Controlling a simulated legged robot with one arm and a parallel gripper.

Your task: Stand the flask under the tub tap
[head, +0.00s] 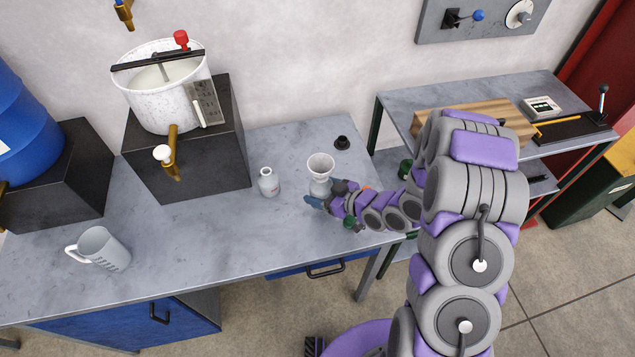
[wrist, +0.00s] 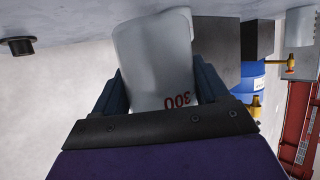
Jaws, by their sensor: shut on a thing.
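My gripper (head: 316,201) is shut on a pale flask (head: 320,172) with a wide, flared mouth, at the right part of the bench. In the wrist view the flask (wrist: 155,60) sits between both fingers (wrist: 155,95), with a red 300 printed on it, upside down. I cannot tell whether its base touches the bench. The white speckled tub (head: 160,105) stands on a dark block at the back left. Its brass tap (head: 172,150) with a white knob sticks out at the front, left of my gripper.
A small white bottle (head: 268,183) stands on the bench (head: 215,235) between my gripper and the tub's block (head: 225,165). A black stopper (head: 342,143) lies behind the flask. Bench below the tap is clear.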

